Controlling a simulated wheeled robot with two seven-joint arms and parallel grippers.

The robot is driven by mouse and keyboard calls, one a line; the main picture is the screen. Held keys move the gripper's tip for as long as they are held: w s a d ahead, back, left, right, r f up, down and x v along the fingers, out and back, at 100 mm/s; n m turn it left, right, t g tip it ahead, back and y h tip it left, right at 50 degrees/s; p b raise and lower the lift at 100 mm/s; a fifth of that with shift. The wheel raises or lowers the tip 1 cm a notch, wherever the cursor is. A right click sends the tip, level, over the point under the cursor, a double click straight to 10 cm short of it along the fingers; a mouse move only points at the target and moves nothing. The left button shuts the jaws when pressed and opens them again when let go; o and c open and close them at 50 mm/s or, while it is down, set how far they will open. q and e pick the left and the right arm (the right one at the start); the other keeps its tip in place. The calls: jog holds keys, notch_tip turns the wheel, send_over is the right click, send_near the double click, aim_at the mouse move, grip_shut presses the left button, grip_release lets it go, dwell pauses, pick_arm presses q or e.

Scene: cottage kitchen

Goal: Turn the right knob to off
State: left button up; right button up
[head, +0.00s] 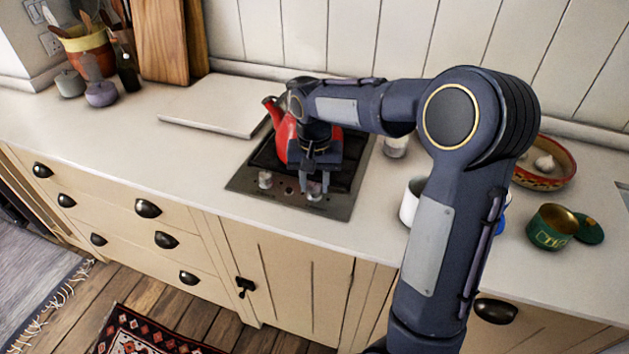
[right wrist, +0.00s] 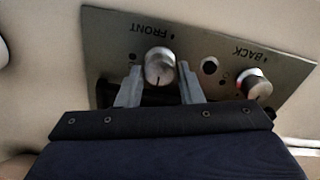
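The right knob (head: 314,192) is a silver knob on the front panel of the dark cooktop (head: 240,181). In the right wrist view, where the panel appears upside down, it is the knob (right wrist: 159,66) beside the word FRONT. My right gripper (head: 315,187) reaches down over it from the cooktop side. Its two fingers (right wrist: 158,84) are apart, one on each side of the knob, with small gaps showing. The left knob (head: 265,179) is free; it shows beside the word BACK (right wrist: 255,85). My left gripper is not in view.
A red kettle (head: 281,133) stands on the cooktop close behind my right gripper. A white board (head: 213,108) lies to the left. A white pot (head: 411,201), a green tin (head: 550,229) and a bowl with garlic (head: 545,178) are on the right.

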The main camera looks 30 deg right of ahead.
aim_at(315, 186)
jog(key=o, duration=0.3)
notch_tip(315, 186, up, 8)
jog(key=shift+f, duration=0.15)
dwell(0.3)
dwell(0.4)
